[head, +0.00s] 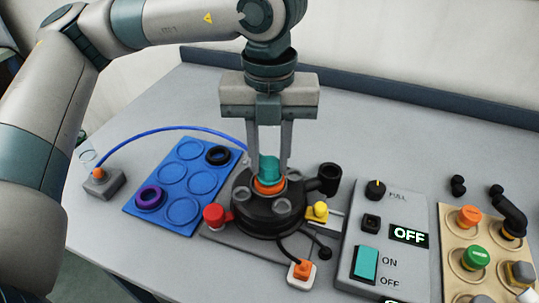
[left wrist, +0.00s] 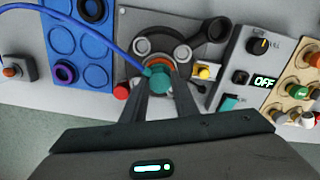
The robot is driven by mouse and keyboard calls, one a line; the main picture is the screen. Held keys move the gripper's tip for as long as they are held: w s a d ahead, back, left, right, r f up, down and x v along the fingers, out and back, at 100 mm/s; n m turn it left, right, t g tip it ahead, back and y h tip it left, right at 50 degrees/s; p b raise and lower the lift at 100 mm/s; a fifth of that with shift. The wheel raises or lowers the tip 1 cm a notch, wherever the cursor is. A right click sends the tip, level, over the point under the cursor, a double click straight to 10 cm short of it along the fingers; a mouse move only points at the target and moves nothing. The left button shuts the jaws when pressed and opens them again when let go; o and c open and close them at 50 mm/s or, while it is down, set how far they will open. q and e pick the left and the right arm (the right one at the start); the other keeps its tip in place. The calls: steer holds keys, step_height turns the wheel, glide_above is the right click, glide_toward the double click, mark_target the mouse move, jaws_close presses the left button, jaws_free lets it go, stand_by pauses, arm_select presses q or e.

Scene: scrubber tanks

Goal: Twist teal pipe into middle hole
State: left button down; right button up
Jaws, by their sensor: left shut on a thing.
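The teal pipe (head: 269,169) stands upright at the middle hole of the round black tank top, inside an orange ring (head: 268,187). My left gripper (head: 270,165) points down from above and is shut on the teal pipe, one finger on each side. In the left wrist view the teal pipe (left wrist: 158,80) shows between the fingertips, with the black tank (left wrist: 180,45) behind it. The pipe's lower end is hidden by the ring, so its depth cannot be told. My right gripper is not in view.
A blue tray (head: 172,205) with a purple ring and a black ring lies to the left. A red knob (head: 215,215) and a yellow part (head: 318,211) flank the tank. A control panel reading OFF (head: 385,240) and a beige board (head: 450,260) with knobs stand right.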

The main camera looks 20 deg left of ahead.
arm_select(q)
steer(key=shift+f+m+b, duration=0.1)
steer(key=shift+m+b, duration=1.75)
steer(key=shift+m, duration=0.05)
stand_by(0.8)
steer(key=shift+m+b, duration=1.35)
steer(key=shift+m, duration=0.75)
stand_by(0.4)
steer(key=shift+f+b, duration=0.2)
steer(key=shift+b, duration=0.1)
stand_by(0.3)
steer(key=shift+c, duration=2.2)
jaws_free()
steer(key=shift+r, duration=0.2)
steer(key=shift+r+p, duration=1.8)
steer(key=shift+r, duration=1.6)
